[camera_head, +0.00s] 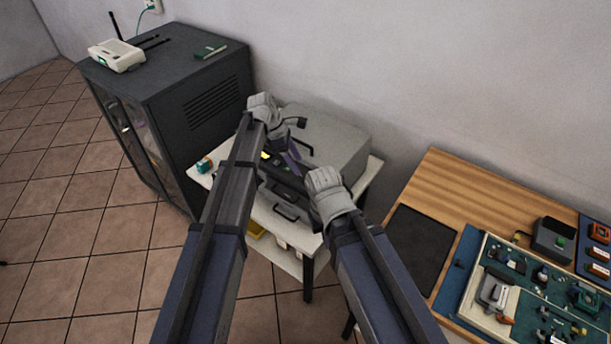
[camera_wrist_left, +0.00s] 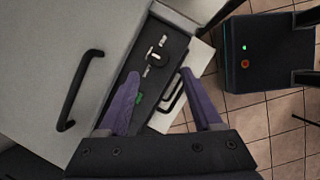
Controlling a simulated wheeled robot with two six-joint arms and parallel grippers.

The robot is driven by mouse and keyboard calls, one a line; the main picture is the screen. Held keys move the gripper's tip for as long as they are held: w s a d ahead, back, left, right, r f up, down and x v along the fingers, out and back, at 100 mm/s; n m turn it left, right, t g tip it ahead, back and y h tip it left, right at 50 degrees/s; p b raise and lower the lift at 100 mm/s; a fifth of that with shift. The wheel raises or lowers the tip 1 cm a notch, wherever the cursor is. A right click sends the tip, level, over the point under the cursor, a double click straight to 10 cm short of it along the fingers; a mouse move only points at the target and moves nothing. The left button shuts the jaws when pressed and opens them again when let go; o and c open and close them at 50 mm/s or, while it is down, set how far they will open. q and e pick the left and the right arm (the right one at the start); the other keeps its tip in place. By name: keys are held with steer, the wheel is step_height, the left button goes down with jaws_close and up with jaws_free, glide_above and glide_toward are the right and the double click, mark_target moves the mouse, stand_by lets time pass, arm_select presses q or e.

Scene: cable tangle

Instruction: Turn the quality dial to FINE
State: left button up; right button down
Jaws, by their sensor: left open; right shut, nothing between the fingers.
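The grey printer (camera_head: 335,140) stands on a small white table, with a dark control panel along its front. In the left wrist view the panel (camera_wrist_left: 172,45) carries small white controls (camera_wrist_left: 156,56) and a green spot (camera_wrist_left: 139,97). I cannot read any labels, nor tell where the dial points. My left gripper (camera_head: 290,153) is over the panel; in its wrist view the purple fingers (camera_wrist_left: 163,98) are open, with the panel beyond and between them, nothing held. My right gripper (camera_head: 272,170) is at the printer's front, shut and empty, its tips partly hidden.
A dark cabinet (camera_head: 180,90) with a white router (camera_head: 117,56) stands left of the printer. A wooden workbench (camera_head: 470,185) with a black mat (camera_head: 420,245) and a parts tray is at right. A small green-and-white box (camera_head: 204,165) sits on the table's left corner.

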mark_target(306, 178)
arm_select(q)
steer(key=b+x, duration=0.5)
steer(key=x, duration=0.2)
steer(key=shift+a+b, duration=0.1)
steer(key=shift+b, duration=0.3)
jaws_close()
